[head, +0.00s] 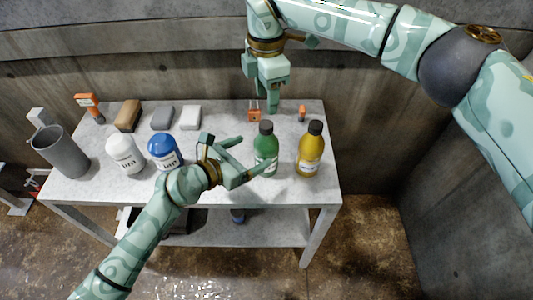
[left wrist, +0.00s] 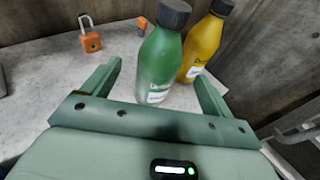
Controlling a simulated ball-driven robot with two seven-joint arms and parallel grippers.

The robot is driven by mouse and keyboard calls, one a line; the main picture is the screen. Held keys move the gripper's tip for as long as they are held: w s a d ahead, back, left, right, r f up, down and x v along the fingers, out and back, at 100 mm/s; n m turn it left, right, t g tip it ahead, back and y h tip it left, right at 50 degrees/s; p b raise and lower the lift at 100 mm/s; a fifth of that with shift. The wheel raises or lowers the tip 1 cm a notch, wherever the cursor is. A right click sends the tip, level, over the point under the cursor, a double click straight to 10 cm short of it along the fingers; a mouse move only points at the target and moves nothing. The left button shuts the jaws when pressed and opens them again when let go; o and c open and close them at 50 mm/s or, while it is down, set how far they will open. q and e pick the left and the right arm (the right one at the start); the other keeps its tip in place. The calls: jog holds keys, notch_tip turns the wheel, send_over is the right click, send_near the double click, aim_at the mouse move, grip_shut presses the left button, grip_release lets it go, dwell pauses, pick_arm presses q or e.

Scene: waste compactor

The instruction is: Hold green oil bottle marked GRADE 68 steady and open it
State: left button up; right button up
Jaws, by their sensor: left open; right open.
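The green oil bottle (head: 266,146) stands upright on the table with its black cap (head: 266,127) on. In the left wrist view the green bottle (left wrist: 159,62) stands between and beyond the fingers of my left gripper (left wrist: 155,85); its label is too small to read. My left gripper (head: 252,156) is open, its fingers reaching to the bottle from the left; I cannot tell whether they touch it. My right gripper (head: 272,104) is open, pointing down above the back of the table, behind and above the bottle, and holds nothing.
A yellow bottle (head: 310,150) stands close to the right of the green one. An orange padlock (head: 254,116) lies behind. A blue container (head: 163,151), a white container (head: 125,154) and a grey cylinder (head: 62,152) stand left. A concrete wall (head: 170,75) rises behind the table.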

aim_at(266, 144)
pick_arm(q)
jog(key=x, duration=0.6)
jog(key=shift+w+d+f, duration=0.15)
jog(key=shift+w+d, duration=0.05)
jog(key=shift+d, duration=0.05)
pick_arm(e)
jog(key=shift+s, duration=0.1)
pick_arm(q)
jog(key=shift+c, duration=0.4)
